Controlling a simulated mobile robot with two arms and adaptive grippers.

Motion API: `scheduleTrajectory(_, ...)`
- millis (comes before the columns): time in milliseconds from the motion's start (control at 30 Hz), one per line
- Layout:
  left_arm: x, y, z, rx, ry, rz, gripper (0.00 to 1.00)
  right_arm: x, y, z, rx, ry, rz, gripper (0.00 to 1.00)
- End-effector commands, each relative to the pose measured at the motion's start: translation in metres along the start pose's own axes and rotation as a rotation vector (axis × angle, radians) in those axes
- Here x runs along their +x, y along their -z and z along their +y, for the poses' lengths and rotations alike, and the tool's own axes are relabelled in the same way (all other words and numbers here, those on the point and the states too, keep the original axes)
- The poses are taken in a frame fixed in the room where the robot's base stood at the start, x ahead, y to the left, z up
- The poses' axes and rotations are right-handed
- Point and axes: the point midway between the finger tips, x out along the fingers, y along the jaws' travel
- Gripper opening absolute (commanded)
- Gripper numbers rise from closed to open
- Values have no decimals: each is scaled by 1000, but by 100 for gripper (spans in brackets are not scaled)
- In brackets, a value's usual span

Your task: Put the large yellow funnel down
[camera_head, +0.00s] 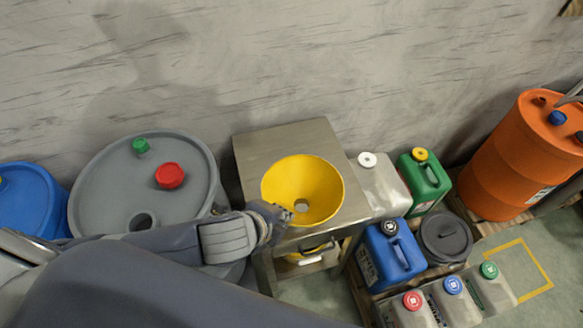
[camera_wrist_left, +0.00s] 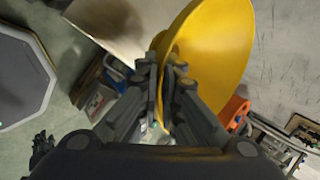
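The large yellow funnel (camera_head: 288,177) is over the front right part of a steel table (camera_head: 285,137), its wide mouth facing up. I cannot tell whether it touches the tabletop. My left gripper (camera_head: 284,213) is at the funnel's near left side. In the left wrist view, the fingers (camera_wrist_left: 167,78) are closed together on the edge of the funnel (camera_wrist_left: 222,45), which spreads to the right of them. A small dark shape (camera_wrist_left: 41,148) at the lower left of that view looks like my right gripper; its fingers are too unclear to read.
A grey drum (camera_head: 100,183) and a blue drum (camera_head: 28,200) stand left of the table. Several jerrycans, including a green one (camera_head: 424,177) and a blue one (camera_head: 388,262), stand right. An orange drum (camera_head: 510,165) is far right. The table's back left is clear.

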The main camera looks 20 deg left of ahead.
Motion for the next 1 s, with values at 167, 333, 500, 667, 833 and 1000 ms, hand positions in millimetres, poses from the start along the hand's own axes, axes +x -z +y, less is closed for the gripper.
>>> scheduleTrajectory(167,18,-22,-24,-4,6,-11,0,-11,1,-1,0,1,0,25)
scheduleTrajectory(333,45,-49,-52,-6,5,-10,0,-21,2,0,0,1,0,25)
scheduleTrajectory(500,70,-72,-76,-5,3,-7,0,-30,4,0,0,1,1,25)
scheduleTrajectory(667,86,-85,-90,-5,4,-5,0,-34,4,0,0,1,0,25)
scheduleTrajectory(833,94,-89,-91,-5,2,-2,0,-37,4,0,0,1,0,25)
scheduleTrajectory(1000,111,-89,-76,-5,0,-3,0,-44,5,0,0,1,0,25)
